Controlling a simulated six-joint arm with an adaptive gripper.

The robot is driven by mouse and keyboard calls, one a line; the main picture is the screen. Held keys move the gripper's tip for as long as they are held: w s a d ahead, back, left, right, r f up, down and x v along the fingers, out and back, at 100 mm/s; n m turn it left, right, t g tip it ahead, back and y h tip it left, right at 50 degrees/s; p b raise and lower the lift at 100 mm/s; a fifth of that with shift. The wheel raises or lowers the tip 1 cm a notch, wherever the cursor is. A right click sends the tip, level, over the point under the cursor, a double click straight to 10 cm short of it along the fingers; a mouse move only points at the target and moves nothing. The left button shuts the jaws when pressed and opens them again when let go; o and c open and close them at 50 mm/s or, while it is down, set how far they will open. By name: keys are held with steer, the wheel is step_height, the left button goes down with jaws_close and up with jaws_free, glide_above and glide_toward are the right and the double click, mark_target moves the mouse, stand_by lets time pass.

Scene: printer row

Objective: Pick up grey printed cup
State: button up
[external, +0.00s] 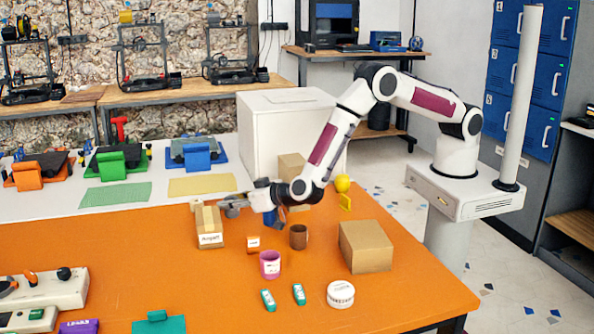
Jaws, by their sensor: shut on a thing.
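My gripper (240,202) reaches in from the right, low over the back part of the orange table (120,265). It is shut on a small grey thing, which looks like the grey printed cup (232,212). The cup is small and partly hidden by the fingers. I cannot tell whether it touches the table. It is just right of and behind a cardboard box with a white label (210,240).
A larger cardboard box (366,247) and a white round tub (340,294) are right. A white box (285,125) stands behind. The table's left middle is clear.

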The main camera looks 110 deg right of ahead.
steer(key=shift+r, duration=0.15)
step_height(320, 180, up, 10)
stand_by(0.7)
stand_by(0.5)
